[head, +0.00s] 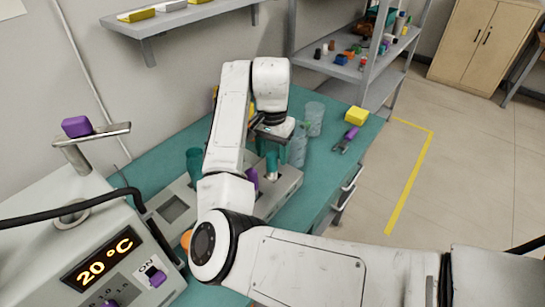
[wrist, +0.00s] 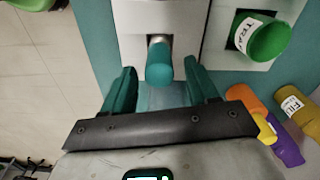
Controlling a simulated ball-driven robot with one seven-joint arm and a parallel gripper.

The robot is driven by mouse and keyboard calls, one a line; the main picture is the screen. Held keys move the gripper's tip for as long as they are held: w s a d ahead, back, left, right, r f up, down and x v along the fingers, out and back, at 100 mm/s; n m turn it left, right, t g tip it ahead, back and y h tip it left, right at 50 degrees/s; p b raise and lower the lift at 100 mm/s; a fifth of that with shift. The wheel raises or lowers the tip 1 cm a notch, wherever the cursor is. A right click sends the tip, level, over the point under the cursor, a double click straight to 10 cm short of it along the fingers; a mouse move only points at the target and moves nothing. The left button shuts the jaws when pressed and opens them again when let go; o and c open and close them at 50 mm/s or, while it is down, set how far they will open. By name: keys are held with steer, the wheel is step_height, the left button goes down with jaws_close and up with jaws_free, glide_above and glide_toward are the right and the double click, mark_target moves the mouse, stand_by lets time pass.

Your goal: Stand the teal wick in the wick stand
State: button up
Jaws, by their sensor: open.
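A teal wick (wrist: 159,66) shows in the wrist view as a short teal cylinder with a pale metal end. It appears to stand upright in a grey block (wrist: 126,18), which I take for the wick stand. The same teal piece shows in the head view (head: 271,161), under my wrist, over the grey block (head: 290,182). My gripper (wrist: 160,82) is open, its two dark teal fingers apart on either side of the wick. I see gaps between the wick and both fingers. How deep the wick sits is hard to tell.
A green labelled container (wrist: 267,40) stands in a square recess beside the block. Orange and purple cylinders (wrist: 288,150) lie close to the right finger. A purple piece (head: 252,178) is near the block. Clear cups (head: 314,118) and a yellow block (head: 356,116) stand behind on the bench.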

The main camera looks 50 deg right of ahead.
step_height(320, 180, up, 10)
steer(key=shift+f+p, duration=0.2)
steer(key=shift+p, duration=0.25)
stand_by(1.2)
